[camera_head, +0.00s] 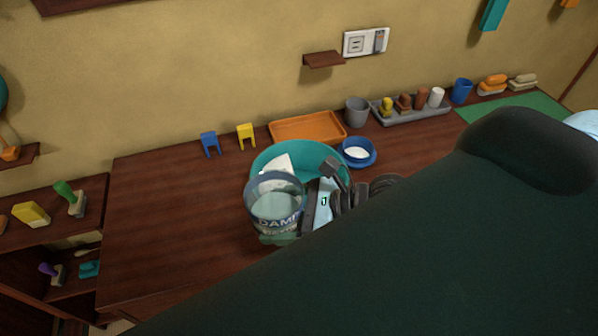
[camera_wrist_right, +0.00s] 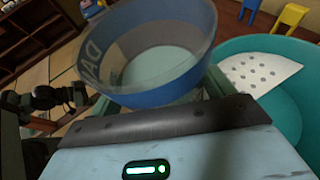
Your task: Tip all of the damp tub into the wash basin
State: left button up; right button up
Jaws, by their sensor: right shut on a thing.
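The damp tub (camera_head: 275,208) is a see-through cup with a blue rim band and the letters "DAMP" partly showing. It is held roughly upright in front of the wash basin's near left edge. In the right wrist view the tub (camera_wrist_right: 160,55) shows a pale inside; I cannot tell how much it holds. My right gripper (camera_head: 297,212) is shut on the tub's side. The wash basin (camera_head: 318,153) is a wide teal bowl, partly hidden by the tub and gripper. It also shows in the right wrist view (camera_wrist_right: 285,110), with a white holed piece (camera_wrist_right: 262,73) inside. My left gripper is not in view.
A blue bowl (camera_head: 358,153) with white contents stands right of the basin. Behind are an orange tray (camera_head: 307,128), a grey cup (camera_head: 357,111), and blue (camera_head: 210,143) and yellow (camera_head: 246,136) stands. The table's left part (camera_head: 165,220) is clear. My right arm hides the front right.

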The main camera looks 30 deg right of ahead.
aim_at(291, 186)
jog(key=shift+w+d+f+m+g+y, duration=0.3)
jog(key=shift+d+m+y, duration=0.1)
jog(key=shift+m, duration=0.3)
jog(key=shift+w+d+r+m+g+y, duration=0.2)
jog(key=shift+w+d+r+m+y, duration=0.15)
jog(key=shift+r+m, duration=0.25)
jog(key=shift+w+d+r+m+g+y, duration=0.2)
jog(key=shift+w+r+m+y, duration=0.05)
jog(key=shift+r+m+y, duration=0.3)
jog(key=shift+w+d+f+m+y, duration=0.2)
jog(key=shift+w+d+m+y, duration=0.15)
jog(key=shift+m, duration=0.3)
jog(key=shift+w+d+f+m+y, duration=0.15)
jog(key=shift+m+y, duration=0.2)
jog(key=shift+m, duration=0.35)
jog(key=shift+r+m+y, duration=0.3)
jog(key=shift+r+m, duration=0.3)
jog(key=shift+m, duration=0.1)
jog(key=shift+f+m+y, duration=0.15)
jog(key=shift+m+y, duration=0.25)
jog(key=shift+m, duration=0.3)
dwell(1.0)
jog(key=shift+d+r+m+y, duration=0.15)
jog(key=shift+r+m+y, duration=0.15)
jog(key=shift+r+m, duration=0.4)
dwell(0.9)
